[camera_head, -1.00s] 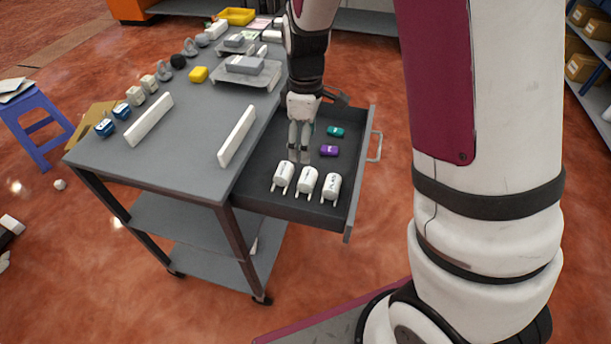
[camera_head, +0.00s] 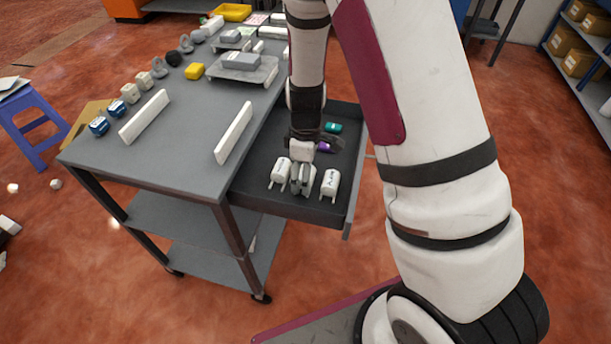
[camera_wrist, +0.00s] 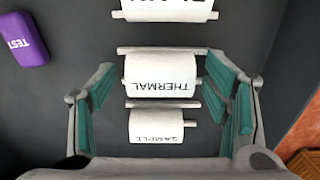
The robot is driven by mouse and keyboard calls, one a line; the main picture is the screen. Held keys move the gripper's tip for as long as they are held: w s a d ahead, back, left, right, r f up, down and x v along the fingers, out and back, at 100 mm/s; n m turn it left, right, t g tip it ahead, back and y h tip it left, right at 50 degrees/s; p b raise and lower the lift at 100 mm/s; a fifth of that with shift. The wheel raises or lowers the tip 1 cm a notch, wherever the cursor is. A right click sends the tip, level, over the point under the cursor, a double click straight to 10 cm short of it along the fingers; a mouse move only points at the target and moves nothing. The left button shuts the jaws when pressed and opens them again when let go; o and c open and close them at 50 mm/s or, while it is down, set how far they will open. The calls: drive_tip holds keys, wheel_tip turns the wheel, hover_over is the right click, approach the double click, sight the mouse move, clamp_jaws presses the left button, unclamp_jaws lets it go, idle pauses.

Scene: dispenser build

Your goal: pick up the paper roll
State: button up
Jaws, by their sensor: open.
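Three white paper rolls on small holders lie in a row in the open drawer. The middle roll, marked THERMAL (camera_wrist: 160,76), is between the open fingers of my gripper (camera_wrist: 162,95) in the wrist view. I cannot tell whether the fingers touch it. The SAMPLE roll (camera_wrist: 157,126) lies below it in that view, and a third roll (camera_wrist: 168,5) is cut off at the top edge. In the head view my gripper (camera_head: 302,186) points down into the drawer and mostly hides the middle roll, between the left roll (camera_head: 281,170) and right roll (camera_head: 330,184).
The dark drawer (camera_head: 255,193) extends from a grey cart (camera_head: 190,170). A purple block marked TEST (camera_wrist: 26,40) and a teal block (camera_head: 333,127) lie behind the rolls. White bars, a tray (camera_head: 262,76) and several small items stand on the cart top.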

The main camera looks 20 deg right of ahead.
drive_tip(key=c, duration=1.2)
drive_tip(key=shift+c, duration=0.2)
